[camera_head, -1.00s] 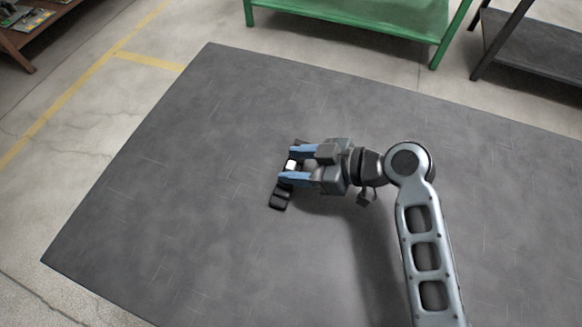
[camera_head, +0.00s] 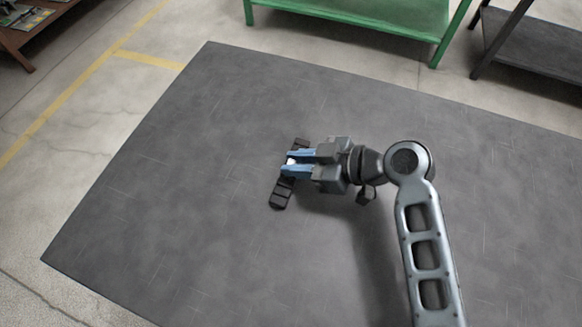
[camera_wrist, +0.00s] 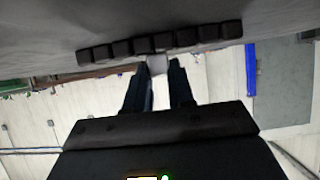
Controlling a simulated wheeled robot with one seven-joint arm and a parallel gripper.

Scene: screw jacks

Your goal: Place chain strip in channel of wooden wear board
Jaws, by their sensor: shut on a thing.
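The chain strip (camera_head: 281,194) is a short black bar of several linked blocks on the dark grey mat, slanting from upper right to lower left. In the wrist view the chain strip (camera_wrist: 205,34) lies across the top, just past my fingertips. My gripper (camera_head: 289,163) points left over its middle. Its blue fingers are shut on a small pale tab (camera_wrist: 157,65) at the strip's middle, which also shows in the head view (camera_head: 291,161). I cannot tell whether the strip is clear of the surface. I cannot make out the wooden wear board in either view.
The broad dark grey surface (camera_head: 180,200) is bare around the strip. A green bench (camera_head: 350,22) and a dark shelf (camera_head: 535,55) stand beyond its far edge. A brown wooden stand (camera_head: 22,42) with items is at the far left.

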